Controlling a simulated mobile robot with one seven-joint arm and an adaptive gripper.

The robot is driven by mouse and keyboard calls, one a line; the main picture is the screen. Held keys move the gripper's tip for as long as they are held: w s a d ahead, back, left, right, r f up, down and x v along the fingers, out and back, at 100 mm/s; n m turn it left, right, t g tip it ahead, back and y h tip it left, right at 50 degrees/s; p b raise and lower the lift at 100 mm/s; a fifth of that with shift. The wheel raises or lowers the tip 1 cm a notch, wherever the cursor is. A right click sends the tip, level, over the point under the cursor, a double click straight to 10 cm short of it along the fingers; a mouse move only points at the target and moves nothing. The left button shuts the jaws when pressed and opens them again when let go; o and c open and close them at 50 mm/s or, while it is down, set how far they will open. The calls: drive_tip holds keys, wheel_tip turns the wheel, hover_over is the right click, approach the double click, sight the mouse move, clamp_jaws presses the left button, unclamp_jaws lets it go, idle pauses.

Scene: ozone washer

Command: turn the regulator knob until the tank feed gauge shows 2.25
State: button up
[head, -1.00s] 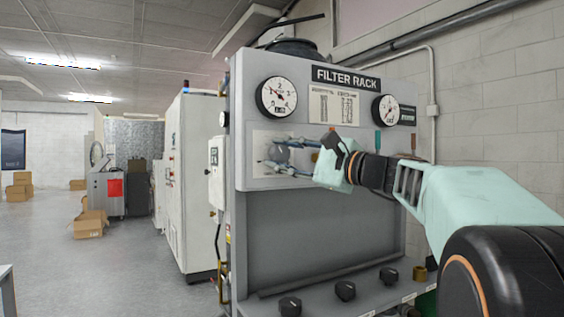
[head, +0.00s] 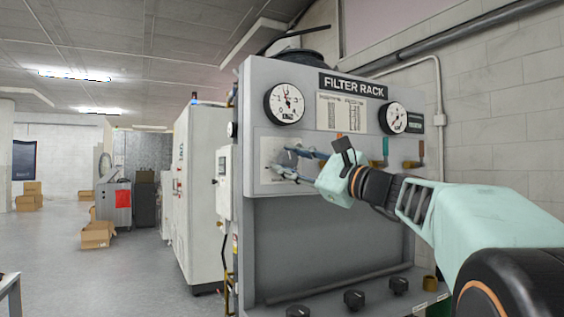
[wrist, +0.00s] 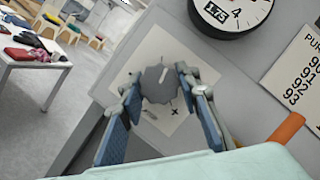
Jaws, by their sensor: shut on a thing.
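The grey regulator knob (wrist: 158,84), with a pale line on its face, sits on a white plate (wrist: 130,77) on the rack's front. My gripper (wrist: 156,88) is shut on the knob, its blue-grey fingers on either side of it. In the head view my gripper (head: 286,163) reaches the panel from the right and partly hides the knob. A round white gauge (head: 285,103) is above the knob. Its lower part shows in the wrist view (wrist: 234,10), where a black window seems to read 1.75. Its name is not legible.
A second gauge (head: 393,118) is at the upper right of the filter rack (head: 253,80). Several black knobs (head: 354,299) line the lower ledge. A white cabinet (head: 200,190) stands left; floor (head: 130,270) there is open.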

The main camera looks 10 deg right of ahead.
drive_tip(key=o, duration=1.2)
drive_tip(key=v, duration=1.2)
